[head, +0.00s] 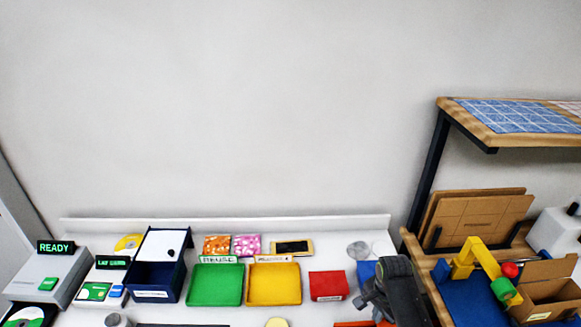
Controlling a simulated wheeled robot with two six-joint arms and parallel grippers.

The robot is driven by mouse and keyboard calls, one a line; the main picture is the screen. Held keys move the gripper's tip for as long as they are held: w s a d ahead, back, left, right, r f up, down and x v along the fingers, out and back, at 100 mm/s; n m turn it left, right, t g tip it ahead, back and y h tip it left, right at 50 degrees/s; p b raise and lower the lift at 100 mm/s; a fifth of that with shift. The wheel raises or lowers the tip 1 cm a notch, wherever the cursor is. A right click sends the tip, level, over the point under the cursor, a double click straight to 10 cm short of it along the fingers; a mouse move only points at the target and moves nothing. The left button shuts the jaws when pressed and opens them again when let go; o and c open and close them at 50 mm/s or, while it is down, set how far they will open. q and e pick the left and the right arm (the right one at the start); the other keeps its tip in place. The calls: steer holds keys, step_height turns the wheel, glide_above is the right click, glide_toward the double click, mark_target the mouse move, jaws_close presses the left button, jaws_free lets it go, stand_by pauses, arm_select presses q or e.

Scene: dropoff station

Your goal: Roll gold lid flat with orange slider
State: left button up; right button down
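A pale gold disc, which looks like the gold lid (277,322), is cut off by the bottom edge of the head view, on the white table. A strip of orange, perhaps the orange slider (353,324), shows at the bottom edge, left of my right gripper. My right gripper (368,303) is dark grey and hangs low at the lower right, close to the orange part. Its fingertips are not clear, so I cannot tell whether it is open or touches the orange. My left gripper is not in view.
A green tray (216,299), a yellow tray (274,299), a red box (327,285) and a navy bin (152,294) line the table. A silver disc (358,250) lies behind my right gripper. A wooden bench (415,246) with blocks and cardboard stands at right, below a shelf (495,139).

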steer(key=shift+s+d+f, duration=0.1)
steer(key=shift+d+f, duration=0.05)
steer(key=shift+d, duration=1.95)
steer(key=shift+s+d+f, duration=0.1)
steer(key=shift+d+f, duration=0.05)
steer(key=shift+d, duration=1.9)
steer(key=shift+a, duration=0.75)
step_height(320, 180, up, 7)
steer(key=shift+w+r, duration=0.15)
steer(key=shift+w, duration=0.2)
steer(key=shift+d, duration=0.1)
